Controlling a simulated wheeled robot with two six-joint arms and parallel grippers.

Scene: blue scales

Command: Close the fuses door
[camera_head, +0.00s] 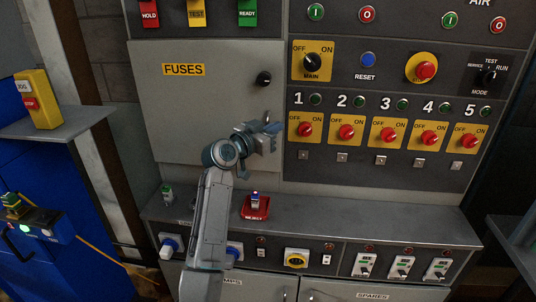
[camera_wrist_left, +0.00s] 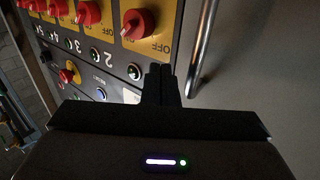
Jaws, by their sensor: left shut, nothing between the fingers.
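The grey fuses door (camera_head: 200,108), with a yellow FUSES label (camera_head: 184,70), is at the left of the control panel. It looks flush or nearly flush with the panel; I cannot tell whether a small gap is left. A black knob (camera_head: 264,78) is near its right edge. My left gripper (camera_head: 270,130) is in front of the door's lower right edge, shut and empty. In the left wrist view its fingers (camera_wrist_left: 160,84) are together, beside a metal bar handle (camera_wrist_left: 203,42) on the grey door surface (camera_wrist_left: 265,75). I cannot tell whether they touch the door. My right gripper is not in view.
Numbered red switches (camera_head: 346,132) are just right of the door. Below is a grey ledge (camera_head: 350,217) with a red reject button base (camera_head: 256,207). A blue cabinet (camera_head: 60,185) and a yellow jog/stop box (camera_head: 38,100) stand at the left.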

